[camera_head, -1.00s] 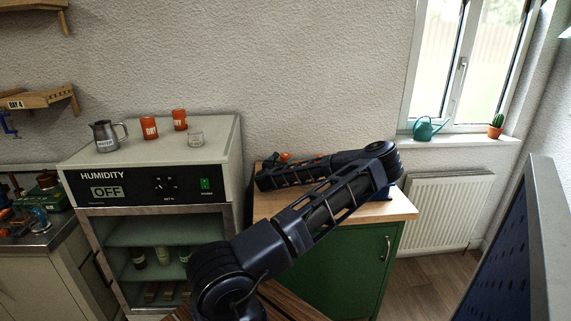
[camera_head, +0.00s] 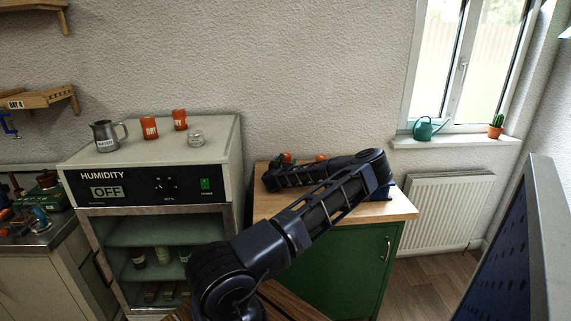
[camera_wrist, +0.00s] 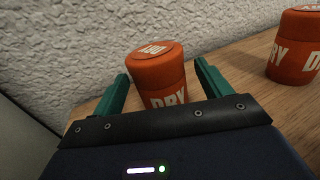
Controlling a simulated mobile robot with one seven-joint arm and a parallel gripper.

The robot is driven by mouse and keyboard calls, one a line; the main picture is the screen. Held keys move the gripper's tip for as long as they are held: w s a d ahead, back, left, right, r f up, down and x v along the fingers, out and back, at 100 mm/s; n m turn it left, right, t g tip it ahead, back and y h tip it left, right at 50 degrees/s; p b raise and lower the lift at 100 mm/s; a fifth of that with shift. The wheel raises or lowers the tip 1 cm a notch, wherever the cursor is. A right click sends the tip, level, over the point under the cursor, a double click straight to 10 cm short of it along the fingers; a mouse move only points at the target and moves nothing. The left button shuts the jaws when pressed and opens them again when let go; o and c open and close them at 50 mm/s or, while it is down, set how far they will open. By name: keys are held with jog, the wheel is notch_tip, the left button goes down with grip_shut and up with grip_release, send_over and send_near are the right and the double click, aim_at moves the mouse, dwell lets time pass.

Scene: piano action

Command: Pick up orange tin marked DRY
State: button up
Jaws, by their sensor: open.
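In the wrist view, an orange tin (camera_wrist: 158,76) with white DRY lettering stands on the wooden top. My gripper (camera_wrist: 161,70) is open, with one green finger on each side of this tin. The tin's lower part is hidden behind the gripper body, and I cannot tell whether the fingers touch it. A second orange DRY tin (camera_wrist: 296,48) stands at the right, outside the fingers. In the head view, my arm partly hides orange shapes on the green cabinet's wooden top (camera_head: 405,207). Two more orange tins stand on the humidity cabinet, a left one (camera_head: 149,128) and a right one (camera_head: 180,119).
The textured wall (camera_wrist: 60,40) is close behind the tin. The humidity cabinet (camera_head: 222,150) stands left of the green cabinet (camera_head: 345,265). A metal jug (camera_head: 105,136) and a small glass jar (camera_head: 196,138) are on it. A window sill and radiator (camera_head: 455,205) are at the right.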

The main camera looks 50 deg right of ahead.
jog(key=shift+x, duration=1.4)
jog(key=shift+c, duration=0.3)
jog(key=c, duration=1.1)
jog(key=shift+r, duration=0.1)
